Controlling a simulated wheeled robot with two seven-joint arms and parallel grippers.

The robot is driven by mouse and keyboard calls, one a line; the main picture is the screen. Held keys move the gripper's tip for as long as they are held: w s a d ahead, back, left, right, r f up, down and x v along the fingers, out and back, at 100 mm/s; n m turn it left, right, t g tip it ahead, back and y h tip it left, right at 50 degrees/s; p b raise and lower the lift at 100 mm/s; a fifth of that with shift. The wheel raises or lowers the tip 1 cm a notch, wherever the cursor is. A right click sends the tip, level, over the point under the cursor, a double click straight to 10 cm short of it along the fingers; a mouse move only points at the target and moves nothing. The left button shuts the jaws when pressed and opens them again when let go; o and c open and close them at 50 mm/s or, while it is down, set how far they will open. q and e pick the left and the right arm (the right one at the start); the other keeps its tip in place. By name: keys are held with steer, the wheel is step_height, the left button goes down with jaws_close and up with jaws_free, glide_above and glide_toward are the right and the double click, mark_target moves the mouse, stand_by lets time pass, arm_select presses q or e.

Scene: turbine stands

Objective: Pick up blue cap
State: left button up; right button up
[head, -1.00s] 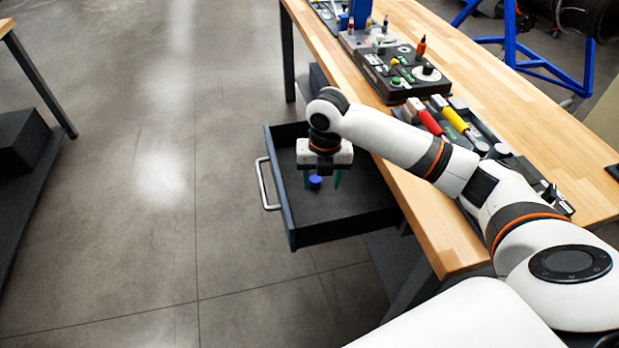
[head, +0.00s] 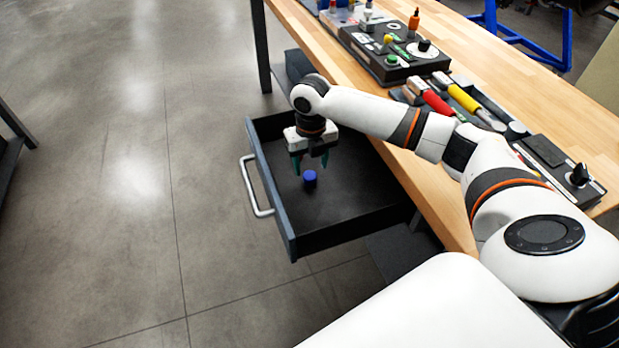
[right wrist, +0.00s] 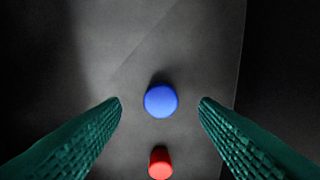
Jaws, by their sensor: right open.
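The blue cap (head: 310,179) is a small cylinder in the open dark drawer. In the right wrist view the blue cap (right wrist: 160,101) shows as a round top, centred between the two green fingertips. My right gripper (head: 311,168) is open and empty, pointing down into the drawer. Its fingertips show just above the cap in the head view. In the right wrist view the gripper (right wrist: 160,100) has a gap on both sides of the cap; I cannot tell the height left between them. My left gripper is not in view.
A red cap (right wrist: 160,162) lies near the blue one, hidden in the head view. The drawer (head: 350,228) has walls around it and a silver handle (head: 252,186). The wooden table (head: 460,238) holds tools and control boxes beside my right arm.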

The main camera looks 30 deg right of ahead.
mark_target(310, 175)
steer(key=f, duration=0.4)
steer(key=shift+w, duration=0.2)
steer(key=shift+f, duration=0.45)
steer(key=shift+c, duration=1)
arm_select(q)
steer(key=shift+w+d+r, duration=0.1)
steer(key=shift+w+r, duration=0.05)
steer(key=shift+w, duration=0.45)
arm_select(e)
jaws_close()
